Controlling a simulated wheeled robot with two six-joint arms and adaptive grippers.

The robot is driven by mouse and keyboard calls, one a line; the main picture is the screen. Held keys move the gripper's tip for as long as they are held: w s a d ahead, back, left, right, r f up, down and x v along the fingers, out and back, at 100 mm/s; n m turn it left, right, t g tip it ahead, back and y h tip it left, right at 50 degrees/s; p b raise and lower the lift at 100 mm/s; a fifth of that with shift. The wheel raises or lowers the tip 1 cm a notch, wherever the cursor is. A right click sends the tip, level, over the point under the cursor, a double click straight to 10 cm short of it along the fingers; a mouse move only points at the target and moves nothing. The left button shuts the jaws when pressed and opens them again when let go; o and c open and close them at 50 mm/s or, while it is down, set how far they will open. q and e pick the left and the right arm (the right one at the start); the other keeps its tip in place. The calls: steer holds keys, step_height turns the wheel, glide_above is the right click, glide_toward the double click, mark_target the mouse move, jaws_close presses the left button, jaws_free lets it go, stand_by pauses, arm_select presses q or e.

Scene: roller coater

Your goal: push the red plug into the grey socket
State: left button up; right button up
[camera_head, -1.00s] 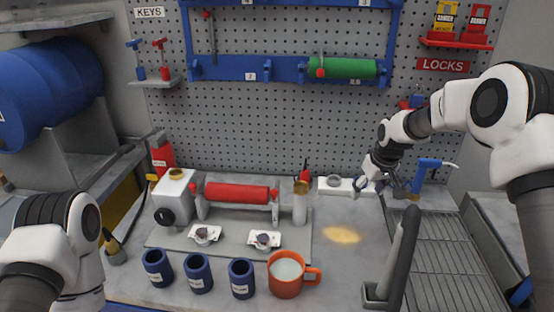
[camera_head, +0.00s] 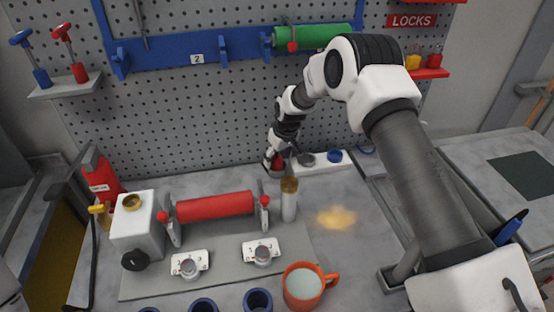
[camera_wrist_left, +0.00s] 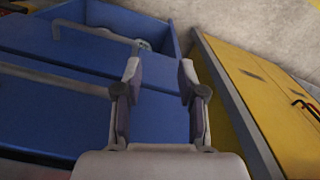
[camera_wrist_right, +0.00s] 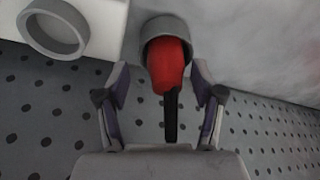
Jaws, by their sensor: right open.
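The red plug (camera_head: 279,163) stands at the back of the bench, left of the white strip. In the right wrist view the red plug (camera_wrist_right: 168,66) sits in a separate round grey holder (camera_wrist_right: 160,27), its black tail between my fingers. My right gripper (camera_wrist_right: 205,82) is open around the plug, with gaps on both sides. In the head view my right gripper (camera_head: 272,158) partly hides the plug. The grey socket (camera_head: 306,159) is an empty-looking ring on the white strip; it also shows in the right wrist view (camera_wrist_right: 55,28). My left gripper (camera_wrist_left: 158,80) is open and empty.
A blue round piece (camera_head: 335,156) sits on the white strip (camera_head: 320,161) right of the grey socket. The pegboard (camera_head: 220,120) rises close behind. A cylinder with a brass top (camera_head: 289,200), the red roller (camera_head: 215,205) and an orange mug (camera_head: 303,286) stand in front.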

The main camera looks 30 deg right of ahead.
steer(key=shift+w+f, duration=0.15)
steer(key=shift+w, duration=0.05)
steer(key=shift+s+a, duration=0.1)
steer(key=shift+a, duration=0.05)
steer(key=shift+s+a+r, duration=0.15)
steer(key=shift+s+r, duration=0.15)
steer(key=shift+r, duration=0.1)
steer(key=c, duration=0.3)
steer(key=shift+s+r, duration=0.1)
steer(key=shift+s, duration=0.05)
steer(key=c, duration=0.9)
steer(key=shift+c, duration=0.2)
